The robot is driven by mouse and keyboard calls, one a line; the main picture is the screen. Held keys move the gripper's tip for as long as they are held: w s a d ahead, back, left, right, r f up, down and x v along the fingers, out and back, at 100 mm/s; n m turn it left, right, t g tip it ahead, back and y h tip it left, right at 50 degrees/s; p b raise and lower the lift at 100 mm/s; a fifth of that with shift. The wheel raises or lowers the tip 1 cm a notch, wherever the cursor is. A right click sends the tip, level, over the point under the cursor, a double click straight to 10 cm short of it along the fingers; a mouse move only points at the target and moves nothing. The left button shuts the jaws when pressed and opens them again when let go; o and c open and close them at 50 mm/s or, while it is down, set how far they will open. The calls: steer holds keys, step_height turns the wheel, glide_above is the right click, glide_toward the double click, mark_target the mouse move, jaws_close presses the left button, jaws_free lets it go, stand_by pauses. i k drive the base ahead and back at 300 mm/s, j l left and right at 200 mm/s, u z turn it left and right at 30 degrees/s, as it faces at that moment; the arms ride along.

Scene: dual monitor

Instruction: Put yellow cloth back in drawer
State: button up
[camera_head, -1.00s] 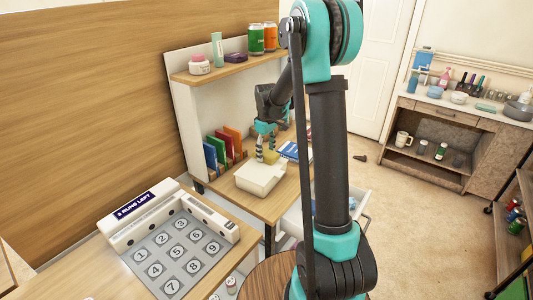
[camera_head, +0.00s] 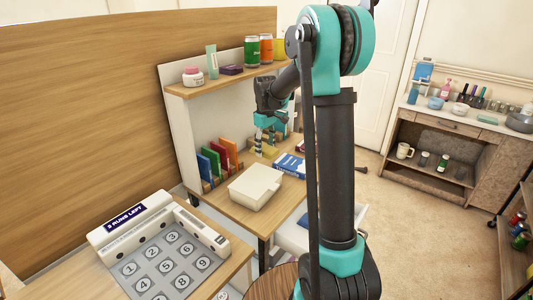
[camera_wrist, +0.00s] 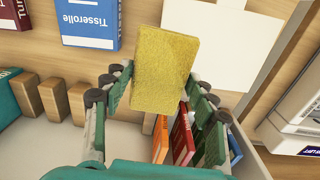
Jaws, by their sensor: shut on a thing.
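The yellow cloth (camera_wrist: 163,72) is a flat, rough-textured block between my gripper's fingers (camera_wrist: 158,82) in the wrist view. My gripper is shut on it. In the head view my gripper (camera_head: 264,140) holds the cloth (camera_head: 270,152) above the back of the desk, beyond the white box and beside the upright books. An open white drawer (camera_head: 291,236) shows under the desk's right side, partly hidden behind my arm. Its inside is mostly hidden.
A white box (camera_head: 256,187) and a blue book (camera_head: 290,164) sit on the desk. Colored books (camera_head: 215,162) stand against the panel below a shelf (camera_head: 222,83) holding cans and jars. A numbered keypad (camera_head: 170,262) is at the near left. Open floor (camera_head: 430,225) lies to the right.

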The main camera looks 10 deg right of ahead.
mark_target(301, 242)
steer(key=k+j+z, duration=0.1)
steer(key=k+z, duration=0.2)
steer(key=k, duration=0.55)
